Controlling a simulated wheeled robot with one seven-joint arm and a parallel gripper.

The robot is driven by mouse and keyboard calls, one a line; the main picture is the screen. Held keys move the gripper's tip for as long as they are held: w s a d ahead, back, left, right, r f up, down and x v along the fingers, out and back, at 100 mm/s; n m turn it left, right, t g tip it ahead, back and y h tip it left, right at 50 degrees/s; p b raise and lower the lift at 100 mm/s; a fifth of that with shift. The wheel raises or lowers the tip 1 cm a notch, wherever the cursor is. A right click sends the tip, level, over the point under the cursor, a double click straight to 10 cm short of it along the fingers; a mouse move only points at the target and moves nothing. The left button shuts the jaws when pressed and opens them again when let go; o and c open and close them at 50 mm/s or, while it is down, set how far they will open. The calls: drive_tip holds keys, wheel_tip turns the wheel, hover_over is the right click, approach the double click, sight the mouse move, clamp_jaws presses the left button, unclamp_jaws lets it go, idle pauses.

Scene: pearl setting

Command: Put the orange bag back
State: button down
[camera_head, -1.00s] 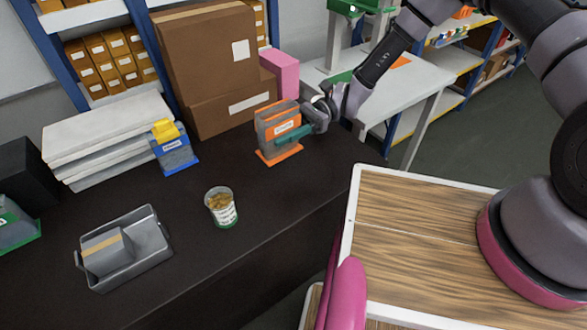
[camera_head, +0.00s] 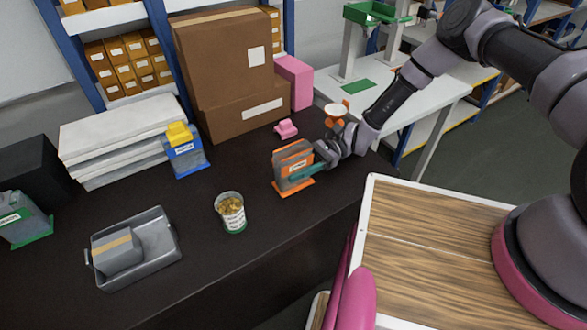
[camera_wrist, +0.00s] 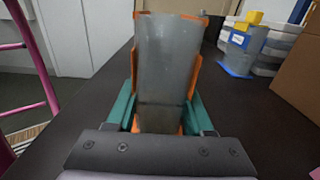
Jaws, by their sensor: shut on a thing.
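The orange bag (camera_head: 294,163) is a grey, upright pouch-like piece with an orange frame, a white label and a flat orange foot. It is at the right end of the dark table. My gripper (camera_head: 308,172) is shut on it from the right, with a teal finger along its side. In the wrist view the bag's grey face (camera_wrist: 165,75) stands between the two teal fingers of my gripper (camera_wrist: 160,108). Whether its foot touches the tabletop I cannot tell.
On the dark table (camera_head: 190,275) stand a can (camera_head: 231,212), a grey tray (camera_head: 165,245) with a box, a blue bag (camera_head: 187,158), a green-footed bag (camera_head: 22,222) and cartons (camera_head: 225,65). A small pink piece (camera_head: 286,129) lies behind the orange bag. Tabletop is clear before the can.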

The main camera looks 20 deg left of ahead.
drive_tip(key=shift+f, duration=0.1)
drive_tip(key=shift+c, duration=1.4)
unclamp_jaws()
